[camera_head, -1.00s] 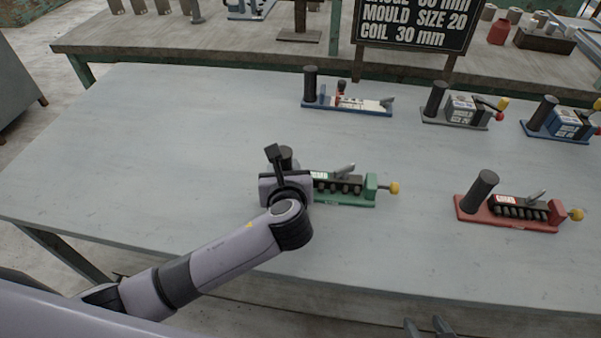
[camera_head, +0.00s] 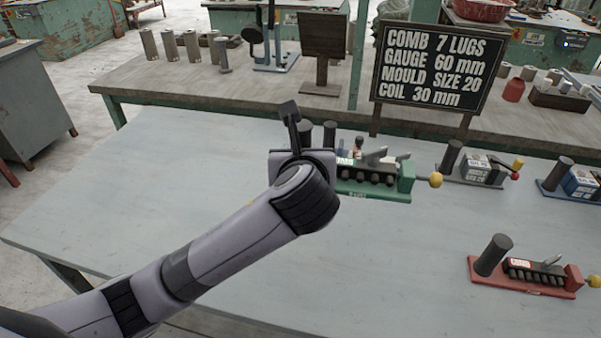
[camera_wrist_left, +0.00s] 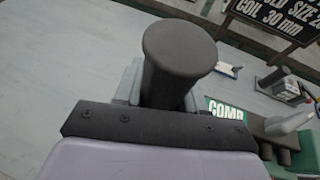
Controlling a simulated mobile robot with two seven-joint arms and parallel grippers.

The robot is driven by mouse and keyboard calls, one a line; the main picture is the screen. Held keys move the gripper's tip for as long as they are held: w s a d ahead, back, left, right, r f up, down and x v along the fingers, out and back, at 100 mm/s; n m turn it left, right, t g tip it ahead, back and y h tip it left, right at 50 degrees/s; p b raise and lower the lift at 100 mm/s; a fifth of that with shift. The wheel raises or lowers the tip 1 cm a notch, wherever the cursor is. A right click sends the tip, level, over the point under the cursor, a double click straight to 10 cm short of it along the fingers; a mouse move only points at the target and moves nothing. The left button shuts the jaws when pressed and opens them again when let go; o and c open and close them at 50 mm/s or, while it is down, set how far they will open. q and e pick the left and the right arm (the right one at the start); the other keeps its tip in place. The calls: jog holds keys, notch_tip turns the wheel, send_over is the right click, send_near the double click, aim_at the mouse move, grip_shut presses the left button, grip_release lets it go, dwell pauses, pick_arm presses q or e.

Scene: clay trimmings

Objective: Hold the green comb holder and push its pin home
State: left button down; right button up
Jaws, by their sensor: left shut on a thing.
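The green comb holder (camera_head: 375,194) has a row of dark lugs, a grey lever and a green end block. Its pin ends in a yellow knob (camera_head: 436,180), which stands out from the block with a short length of rod showing. In the head view my wrist hides the fingertips. My right gripper is out of view.
A red holder (camera_head: 525,289) stands at the right front of the table, grey (camera_head: 470,179) and blue (camera_head: 575,190) ones at the back right. Another holder is partly hidden behind the green one. A sign (camera_head: 432,70) reads COMB 7 LUGS. The table's left and middle are clear.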

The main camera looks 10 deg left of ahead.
pick_arm(q)
jog(key=shift+r, duration=0.5)
jog(key=shift+f+b, duration=2.3)
jog(key=shift+f, duration=6.05)
jog(key=shift+f, duration=0.15)
jog(key=shift+f+b, duration=0.3)
jog(key=shift+f, duration=0.8)
